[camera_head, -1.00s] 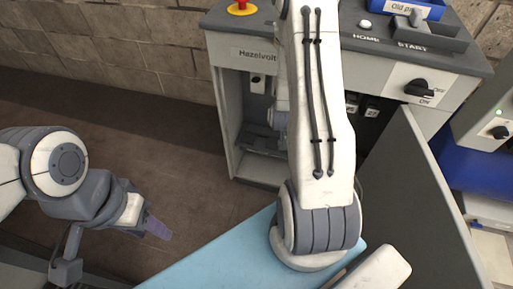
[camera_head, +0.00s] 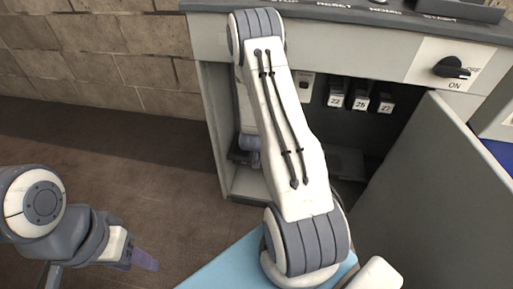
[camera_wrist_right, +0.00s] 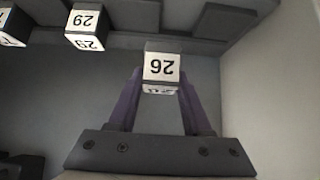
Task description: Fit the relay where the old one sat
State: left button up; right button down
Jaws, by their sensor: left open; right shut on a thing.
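My right gripper (camera_wrist_right: 161,88) is shut on a relay (camera_wrist_right: 161,68) with a white, upside-down label that seems to read 26. It holds the relay inside the cabinet; I cannot tell whether the relay touches a socket. In the head view, my right arm hides this gripper and its relay. A row of labelled relays (camera_head: 360,102) hangs in the open cabinet (camera_head: 212,125), right of my arm. One neighbouring relay (camera_wrist_right: 86,26) shows in the right wrist view, left of the held one. My left gripper (camera_head: 146,261) is open and empty at lower left, over the floor, away from the cabinet.
The open grey door (camera_head: 435,190) stands right of the cabinet opening. A black rotary switch (camera_head: 452,68) sits on the panel above it. A light blue surface (camera_head: 228,268) lies at the bottom, below my right arm. Brown floor (camera_head: 110,165) is clear at left.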

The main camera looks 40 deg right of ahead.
jog(key=shift+w+a+f, duration=0.25)
jog(key=shift+w+f, duration=0.6)
jog(key=shift+w, duration=0.3)
jog(key=shift+f+b, duration=1.1)
jog(key=shift+f, duration=0.75)
jog(key=shift+f, duration=0.15)
jog(key=shift+c, duration=1.7)
grip_release()
